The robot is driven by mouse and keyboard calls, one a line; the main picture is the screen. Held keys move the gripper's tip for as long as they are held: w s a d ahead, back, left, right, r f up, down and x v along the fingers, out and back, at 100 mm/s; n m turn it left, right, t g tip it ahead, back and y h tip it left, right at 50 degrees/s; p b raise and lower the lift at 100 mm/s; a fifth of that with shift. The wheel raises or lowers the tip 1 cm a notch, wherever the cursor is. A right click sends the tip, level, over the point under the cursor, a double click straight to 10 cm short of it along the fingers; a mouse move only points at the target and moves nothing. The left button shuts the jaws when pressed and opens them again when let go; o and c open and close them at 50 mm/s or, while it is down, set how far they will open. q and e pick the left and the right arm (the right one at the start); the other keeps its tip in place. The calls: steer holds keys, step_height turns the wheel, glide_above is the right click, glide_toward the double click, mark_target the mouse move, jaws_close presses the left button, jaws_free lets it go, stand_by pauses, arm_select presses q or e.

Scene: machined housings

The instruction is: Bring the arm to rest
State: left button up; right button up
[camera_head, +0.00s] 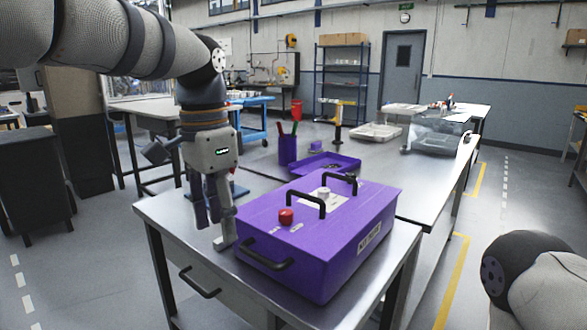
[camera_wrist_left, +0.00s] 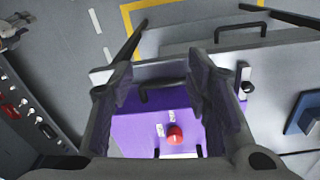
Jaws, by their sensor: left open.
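My left arm (camera_head: 110,40) reaches in from the upper left in the head view. Its left gripper (camera_head: 212,222) points down beside the left end of the purple housing (camera_head: 345,235). The gripper is open, and nothing shows between its fingers. In the left wrist view the purple housing (camera_wrist_left: 140,128) and its red button (camera_wrist_left: 174,135) show beyond the spread fingers. I cannot tell whether a fingertip touches the housing or the bench. Part of my right arm (camera_head: 525,270) shows at the lower right of the head view, but its gripper is out of frame.
The housing, with black handles and a red knob (camera_head: 286,216), stands on a metal bench (camera_head: 160,213). Behind it are a purple tray (camera_head: 345,165), a purple cup (camera_head: 288,150) with pens, and a clear-lidded bin (camera_head: 438,138). Open floor (camera_head: 500,200) lies to the right.

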arm_select(q)
step_height(320, 180, down, 16)
steer(key=d+n+g, duration=0.1)
steer(key=d+n, duration=0.1)
steer(key=s+a+f+n+h, duration=0.1)
steer(key=s+f, duration=0.3)
steer(key=f, duration=0.3)
steer(key=s+a+f+n, duration=0.1)
steer(key=s+f, duration=0.2)
steer(key=f, duration=0.4)
steer(key=s+a+f+n, duration=0.3)
steer(key=s+a+f, duration=0.1)
steer(key=s+f, duration=0.75)
steer(key=s+a+n, duration=0.1)
steer(key=s+a, duration=0.1)
steer(key=s, duration=0.6)
steer(key=s+a+r+n+y, duration=0.1)
steer(key=s+a+n, duration=0.1)
steer(key=s, duration=0.6)
steer(key=shift+s+a+r, duration=0.25)
steer(key=shift+a, duration=0.5)
steer(key=shift+d, duration=0.1)
